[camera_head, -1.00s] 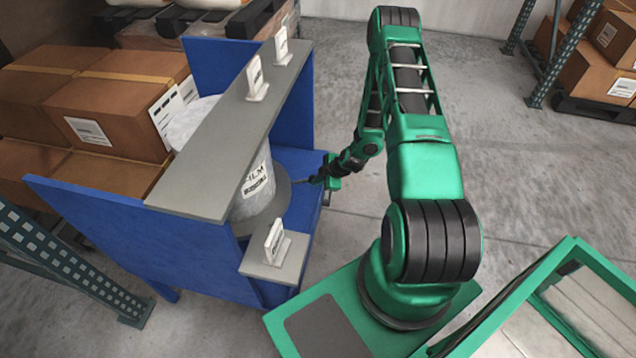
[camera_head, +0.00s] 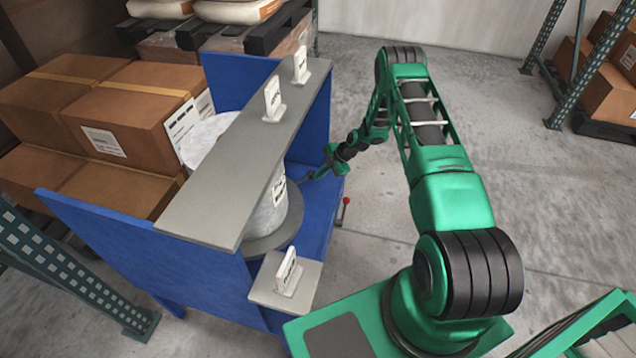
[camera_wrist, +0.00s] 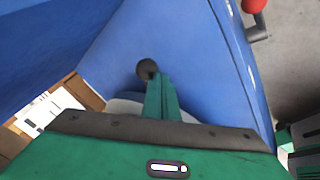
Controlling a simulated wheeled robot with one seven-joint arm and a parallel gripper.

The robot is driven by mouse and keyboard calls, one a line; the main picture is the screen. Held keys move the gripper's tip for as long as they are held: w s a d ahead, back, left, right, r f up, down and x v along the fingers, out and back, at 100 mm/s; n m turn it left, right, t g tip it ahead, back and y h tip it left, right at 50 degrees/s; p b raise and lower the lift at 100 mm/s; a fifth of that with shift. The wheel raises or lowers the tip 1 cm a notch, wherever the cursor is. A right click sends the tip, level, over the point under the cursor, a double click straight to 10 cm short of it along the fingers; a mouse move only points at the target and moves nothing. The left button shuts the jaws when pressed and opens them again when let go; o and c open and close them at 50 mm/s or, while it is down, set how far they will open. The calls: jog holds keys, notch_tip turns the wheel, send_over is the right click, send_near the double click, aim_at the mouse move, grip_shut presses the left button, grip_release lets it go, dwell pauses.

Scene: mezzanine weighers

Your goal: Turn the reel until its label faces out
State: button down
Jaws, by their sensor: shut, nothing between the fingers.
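The reel (camera_head: 264,218) is a pale, upright drum on a round grey flange (camera_head: 283,232), inside a blue stand (camera_head: 130,245). A grey top board covers part of it. Its label (camera_head: 279,190), with dark print, shows at the drum's right edge, turned partly away from the head camera. My gripper (camera_head: 304,179) is shut and empty, just right of the reel near the label's height. I cannot tell whether it touches the reel. In the wrist view the closed tip (camera_wrist: 147,71) stands before a blue panel, with a pale curved edge partly hidden below it.
The grey top board (camera_head: 235,165) carries small white tags. A lower grey shelf (camera_head: 268,290) holds another tag in front of the reel. A red-knobbed lever (camera_head: 346,201) stands at the stand's right edge. Cardboard boxes (camera_head: 125,115) are stacked behind.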

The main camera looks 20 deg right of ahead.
jog(key=shift+w+a+r, duration=0.1)
jog(key=shift+w+a, duration=0.05)
jog(key=shift+w, duration=0.7)
jog(key=shift+a+n, duration=0.1)
jog(key=shift+n, duration=0.2)
jog(key=s+d+r, duration=0.6)
jog(key=s+r, duration=0.1)
jog(key=r, duration=0.2)
jog(key=shift+s+d, duration=0.2)
jog(key=shift+s, duration=0.1)
